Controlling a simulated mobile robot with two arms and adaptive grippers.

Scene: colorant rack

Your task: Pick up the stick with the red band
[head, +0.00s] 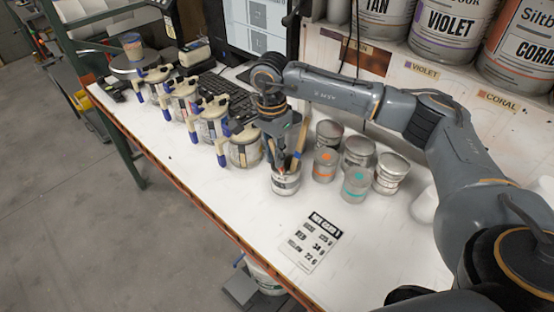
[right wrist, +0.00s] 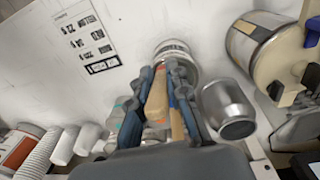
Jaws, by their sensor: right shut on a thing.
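A small white can (head: 286,184) holding wooden sticks (head: 300,140) stands on the white bench. It also shows in the right wrist view (right wrist: 174,47). My right gripper (head: 284,150) points down over the can's mouth, its fingers around the sticks. In the right wrist view its fingers (right wrist: 172,75) are shut on a wooden stick (right wrist: 157,98); a second stick with a blue band (right wrist: 171,96) is close beside it. A small red patch shows near the fingertips in the head view, but I cannot tell which stick bears it. The left gripper is not in view.
Several small cans, among them one with an orange dot (head: 325,165) and one with a teal dot (head: 356,185), stand close right of the stick can. Clamped cans (head: 243,150) line its left. A printed card (head: 311,241) lies in front. Large paint cans (head: 450,30) fill the shelf.

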